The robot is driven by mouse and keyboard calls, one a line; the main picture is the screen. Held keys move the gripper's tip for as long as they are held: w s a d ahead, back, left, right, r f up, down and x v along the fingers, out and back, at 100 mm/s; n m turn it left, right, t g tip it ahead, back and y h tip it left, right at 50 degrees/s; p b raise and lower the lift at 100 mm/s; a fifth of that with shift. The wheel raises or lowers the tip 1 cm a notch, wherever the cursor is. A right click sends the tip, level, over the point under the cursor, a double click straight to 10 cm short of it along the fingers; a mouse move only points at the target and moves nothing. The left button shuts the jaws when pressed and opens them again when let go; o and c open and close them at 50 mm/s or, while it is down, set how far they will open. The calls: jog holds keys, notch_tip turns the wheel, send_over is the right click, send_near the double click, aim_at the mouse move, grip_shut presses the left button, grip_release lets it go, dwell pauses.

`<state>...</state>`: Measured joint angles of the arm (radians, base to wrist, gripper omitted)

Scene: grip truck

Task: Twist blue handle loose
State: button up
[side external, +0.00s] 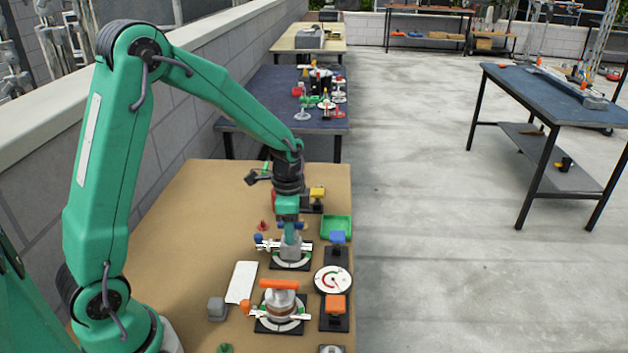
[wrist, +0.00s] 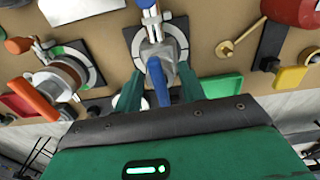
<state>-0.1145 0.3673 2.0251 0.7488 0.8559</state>
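The blue handle (wrist: 157,84) is a bar across the top of a grey valve body (wrist: 154,52). The valve stands on a dark square base with a pale, partly green dial (wrist: 176,42). In the side view, blue ends of the handle (side external: 299,225) show beside my gripper (side external: 289,224), which points down over the grey valve body (side external: 291,248). In the wrist view, the green fingers of my gripper (wrist: 160,92) stand on either side of the handle, with gaps visible between. The gripper looks open. The fingertips' depth around the handle is hard to judge.
A similar valve with an orange handle (side external: 279,284) stands nearer the camera. A blue button box (side external: 338,238), an orange button box (side external: 335,303), a round gauge (side external: 333,280) and a green tray (side external: 349,228) are to the right. A white plate (side external: 242,282) lies left.

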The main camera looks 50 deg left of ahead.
jog(key=c, duration=0.7)
jog(key=shift+n, duration=1.1)
